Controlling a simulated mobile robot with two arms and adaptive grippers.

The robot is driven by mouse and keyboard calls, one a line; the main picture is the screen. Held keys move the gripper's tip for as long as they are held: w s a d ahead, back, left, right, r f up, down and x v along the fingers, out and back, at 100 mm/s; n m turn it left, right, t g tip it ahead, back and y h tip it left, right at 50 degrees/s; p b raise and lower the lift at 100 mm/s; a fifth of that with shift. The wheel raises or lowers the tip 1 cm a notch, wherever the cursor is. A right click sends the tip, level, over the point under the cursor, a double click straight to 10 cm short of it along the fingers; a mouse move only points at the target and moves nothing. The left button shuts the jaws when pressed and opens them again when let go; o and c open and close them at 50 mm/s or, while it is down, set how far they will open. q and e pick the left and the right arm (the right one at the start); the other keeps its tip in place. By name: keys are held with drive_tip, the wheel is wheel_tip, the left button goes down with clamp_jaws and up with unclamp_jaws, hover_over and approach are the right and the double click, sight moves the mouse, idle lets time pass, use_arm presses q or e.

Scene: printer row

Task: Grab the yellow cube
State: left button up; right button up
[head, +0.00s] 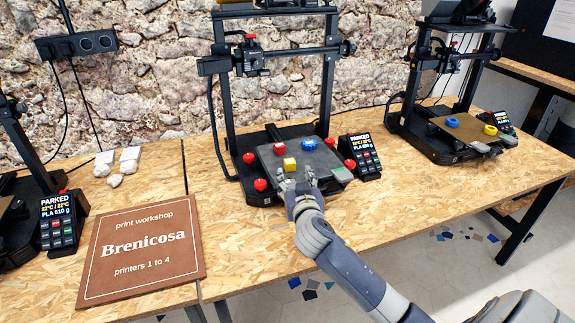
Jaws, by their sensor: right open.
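The yellow cube (290,164) sits on the dark print bed (325,160) of the middle printer, towards its left side. My right gripper (297,178) reaches in from the lower right and is open, with its fingers just in front of the cube. I cannot tell whether a finger touches the cube. The cube's top and front show clear of the fingers. My left gripper is not in view.
A red cube (279,148) and a blue piece (309,144) lie behind the yellow cube. Red knobs (260,184) mark the bed corners. The printer frame (217,90) rises around the bed. A control box (362,155) stands right. A brown sign (142,250) lies left.

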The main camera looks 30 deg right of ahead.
sight(289, 165)
drive_tip(key=x, duration=0.4)
drive_tip(key=shift+w+r, duration=0.15)
drive_tip(key=shift+w, duration=0.1)
drive_tip(key=shift+w+d, duration=0.2)
drive_tip(key=shift+w, duration=0.3)
drive_tip(key=x, duration=0.3)
drive_tip(key=shift+w+f+p, duration=0.1)
drive_tip(key=shift+f+p, duration=0.2)
drive_tip(key=shift+p, duration=0.1)
drive_tip(key=shift+w+d+f, duration=0.1)
drive_tip(key=shift+w+d, duration=0.1)
drive_tip(key=shift+w, duration=0.3)
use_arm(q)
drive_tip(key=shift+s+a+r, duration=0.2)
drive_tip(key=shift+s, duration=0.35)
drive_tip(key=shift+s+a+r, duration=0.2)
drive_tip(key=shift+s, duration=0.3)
use_arm(e)
drive_tip(key=c, duration=0.9)
